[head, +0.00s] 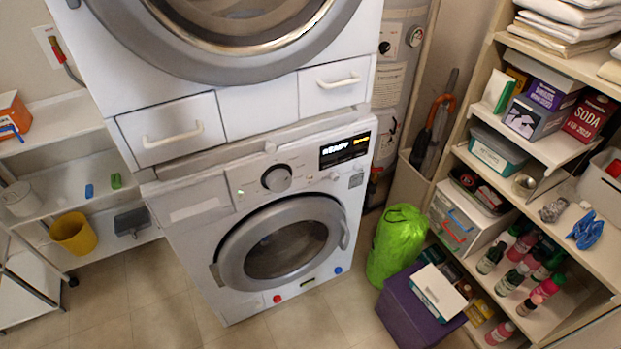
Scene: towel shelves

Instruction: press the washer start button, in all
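The washer (200,262) is the white lower machine of a stack, with its round grey-rimmed door (284,245) closed. Its control panel has a silver dial (277,178), a small green light to the left of the dial and a lit black display (345,150) that seems to read "READY". Small buttons sit below and beside the display; their labels are too small to read, so I cannot tell which one is start. A red dot (277,298) and a blue dot (338,270) are on the washer's lower front edge. Neither gripper is in view.
A second machine (250,112) stands on the washer. A green bag (398,243) and purple box (418,310) stand close to the washer's right. Shelves with bottles and boxes (590,118) line the right; a white rack with a yellow bucket (74,233) is left. Front floor is clear.

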